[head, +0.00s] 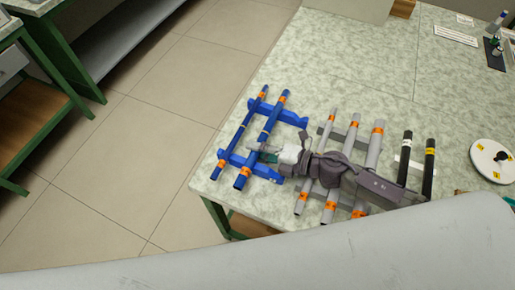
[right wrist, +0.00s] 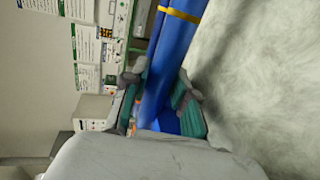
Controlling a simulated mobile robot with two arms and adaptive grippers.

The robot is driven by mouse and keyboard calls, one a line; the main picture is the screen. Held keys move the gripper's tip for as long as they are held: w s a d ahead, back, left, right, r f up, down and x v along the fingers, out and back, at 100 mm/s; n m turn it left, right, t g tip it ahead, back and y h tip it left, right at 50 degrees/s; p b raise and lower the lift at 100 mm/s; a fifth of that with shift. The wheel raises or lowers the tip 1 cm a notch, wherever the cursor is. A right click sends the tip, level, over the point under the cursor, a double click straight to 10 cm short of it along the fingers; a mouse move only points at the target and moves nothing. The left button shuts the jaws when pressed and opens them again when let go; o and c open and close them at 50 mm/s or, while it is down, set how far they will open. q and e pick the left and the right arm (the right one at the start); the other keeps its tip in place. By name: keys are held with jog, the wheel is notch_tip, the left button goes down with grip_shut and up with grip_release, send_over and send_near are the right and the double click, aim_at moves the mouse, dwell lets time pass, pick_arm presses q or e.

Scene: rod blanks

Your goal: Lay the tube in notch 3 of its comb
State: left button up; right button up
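A blue comb (head: 292,118) with two cross bars lies near the table's left edge. Two blue tubes with orange bands lie across it: a thinner left one (head: 252,112) and a thicker right one (head: 276,115). My right gripper (head: 262,155) is low at the right blue tube, near the front bar. In the right wrist view, a blue tube (right wrist: 177,35) with a yellow band runs between the fingers (right wrist: 163,85). A finger is close on each side; whether they press on it cannot be told. The gripper hides part of the tube. My left gripper is not in view.
Grey tubes (head: 375,145) lie on a grey comb (head: 337,134) to the right, partly under my right arm. The table behind the combs is clear.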

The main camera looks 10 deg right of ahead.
jog(key=o, duration=0.4)
